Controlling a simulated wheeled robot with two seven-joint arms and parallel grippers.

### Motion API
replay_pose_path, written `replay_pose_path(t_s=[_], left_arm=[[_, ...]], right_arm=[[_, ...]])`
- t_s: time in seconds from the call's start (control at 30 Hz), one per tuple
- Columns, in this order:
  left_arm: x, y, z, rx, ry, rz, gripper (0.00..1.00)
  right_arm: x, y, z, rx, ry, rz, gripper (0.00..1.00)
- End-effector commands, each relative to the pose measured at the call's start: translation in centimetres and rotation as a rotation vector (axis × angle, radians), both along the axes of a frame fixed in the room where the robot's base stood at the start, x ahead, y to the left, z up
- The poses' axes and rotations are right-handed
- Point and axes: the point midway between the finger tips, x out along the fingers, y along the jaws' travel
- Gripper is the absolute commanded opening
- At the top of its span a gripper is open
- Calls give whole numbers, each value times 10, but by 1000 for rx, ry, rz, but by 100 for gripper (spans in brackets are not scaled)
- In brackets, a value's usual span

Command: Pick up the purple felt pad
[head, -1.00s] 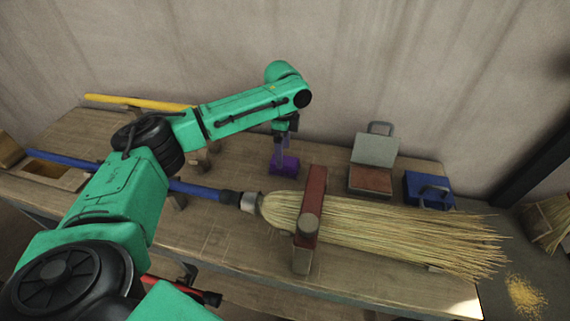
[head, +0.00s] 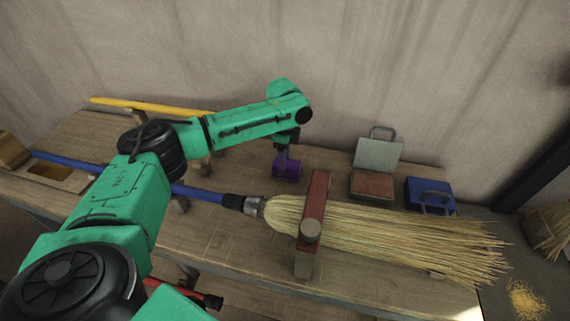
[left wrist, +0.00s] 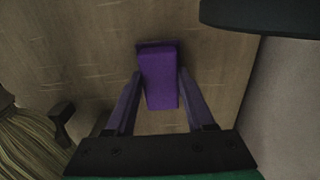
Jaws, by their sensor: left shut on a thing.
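The purple felt pad (head: 287,171) is a small dark purple block at the back of the workbench, left of the red clamp post. It also shows in the left wrist view (left wrist: 159,80), bright purple between the two fingers. My left gripper (head: 287,160) reaches down to it from above. In the left wrist view the fingers of my left gripper (left wrist: 158,100) are shut on the pad's two sides. In the head view the fingers largely hide against the pad. My right gripper is not clearly in view.
A broom with a blue handle and straw bristles (head: 400,232) lies across the bench (head: 215,240), held by a red clamp post (head: 314,208). An open grey box (head: 376,160) and a blue box (head: 431,193) stand at the right. A yellow rod (head: 140,104) lies at the back left.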

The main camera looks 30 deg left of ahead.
Motion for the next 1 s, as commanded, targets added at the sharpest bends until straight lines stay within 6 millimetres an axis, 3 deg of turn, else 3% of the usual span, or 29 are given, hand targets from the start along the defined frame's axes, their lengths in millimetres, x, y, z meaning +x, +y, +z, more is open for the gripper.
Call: replay_pose_path(t_s=[0.17, 0.4, 0.6, 0.73, 0.97, 1.0], left_arm=[[1, 0, 32, -3, -5, 1, 0], [2, -1, 122, -3, -7, -1, 0], [1, 0, 181, 0, -3, 0, 0], [0, 0, 193, 0, 0, 0, 0], [0, 0, 194, -1, 0, 0, 0], [0, 0, 194, -1, 0, 0, 50]], right_arm=[[0, 0, -2, 0, 1, 0, 50], [0, 1, -6, 1, 0, 0, 50], [0, 1, 1, 1, 0, 0, 50], [0, 1, 4, 2, 0, 0, 50], [0, 1, 3, 2, -1, 0, 50], [0, 1, 3, 2, -1, 0, 50]])
